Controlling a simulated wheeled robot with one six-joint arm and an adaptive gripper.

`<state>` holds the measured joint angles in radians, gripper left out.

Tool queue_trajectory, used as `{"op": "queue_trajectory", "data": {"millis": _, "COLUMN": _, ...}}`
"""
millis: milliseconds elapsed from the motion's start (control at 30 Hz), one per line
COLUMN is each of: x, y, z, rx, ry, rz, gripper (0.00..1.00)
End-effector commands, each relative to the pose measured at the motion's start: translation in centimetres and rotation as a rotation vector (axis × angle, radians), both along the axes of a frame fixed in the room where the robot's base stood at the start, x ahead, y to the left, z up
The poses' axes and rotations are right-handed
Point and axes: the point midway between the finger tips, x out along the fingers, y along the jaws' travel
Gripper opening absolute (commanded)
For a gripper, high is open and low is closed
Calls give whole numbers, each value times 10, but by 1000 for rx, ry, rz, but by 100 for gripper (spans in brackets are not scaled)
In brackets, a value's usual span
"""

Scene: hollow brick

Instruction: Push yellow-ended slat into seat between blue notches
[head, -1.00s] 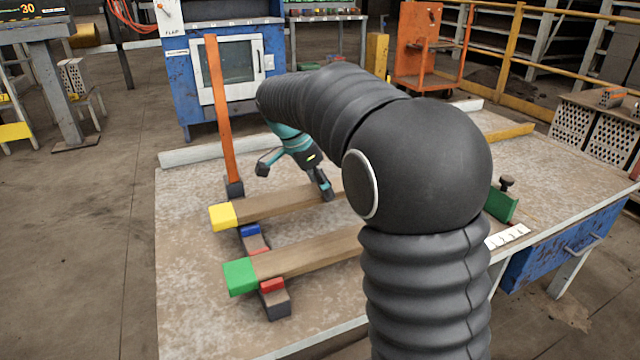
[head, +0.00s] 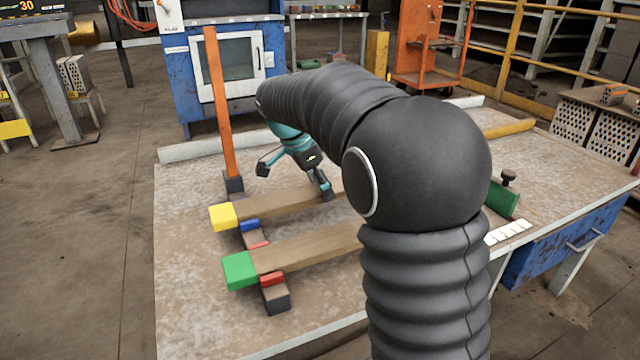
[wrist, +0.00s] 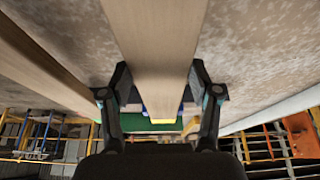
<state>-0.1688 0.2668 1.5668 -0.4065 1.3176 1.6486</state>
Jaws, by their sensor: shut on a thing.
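The yellow-ended slat (head: 280,205) is a long wooden bar with a yellow block end (head: 223,216). It lies roughly across the picture, beside the blue notch block (head: 249,225) on the dark cross-rail. Only one blue block shows clearly; the slat hides the seat, so I cannot tell how deep it sits. My gripper (head: 327,190) is shut on the slat to the right of the yellow end. In the wrist view my gripper (wrist: 160,82) has a finger on each side of the slat (wrist: 155,40). My arm hides the slat's right part.
A parallel green-ended slat (head: 310,248) lies nearer, by red blocks (head: 272,279). An orange post (head: 219,105) stands behind the yellow end. A green clamp-like piece (head: 502,198) is at the right of the table. The table's left surface (head: 185,270) is clear.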

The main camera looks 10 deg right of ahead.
Motion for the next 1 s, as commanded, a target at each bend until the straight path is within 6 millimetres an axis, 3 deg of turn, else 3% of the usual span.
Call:
{"op": "queue_trajectory", "data": {"millis": 167, "x": 0, "y": 0, "z": -3, "rx": 0, "ry": -1, "rz": 0, "gripper": 11}}
{"op": "queue_trajectory", "data": {"millis": 200, "x": 0, "y": 0, "z": -2, "rx": 0, "ry": -1, "rz": 0, "gripper": 72}}
{"op": "queue_trajectory", "data": {"millis": 300, "x": 0, "y": 0, "z": -2, "rx": 0, "ry": -1, "rz": 0, "gripper": 91}}
{"op": "queue_trajectory", "data": {"millis": 700, "x": 0, "y": 2, "z": 2, "rx": 0, "ry": 0, "rz": 0, "gripper": 91}}
{"op": "queue_trajectory", "data": {"millis": 1000, "x": -3, "y": 21, "z": 47, "rx": 2, "ry": -3, "rz": 2, "gripper": 91}}
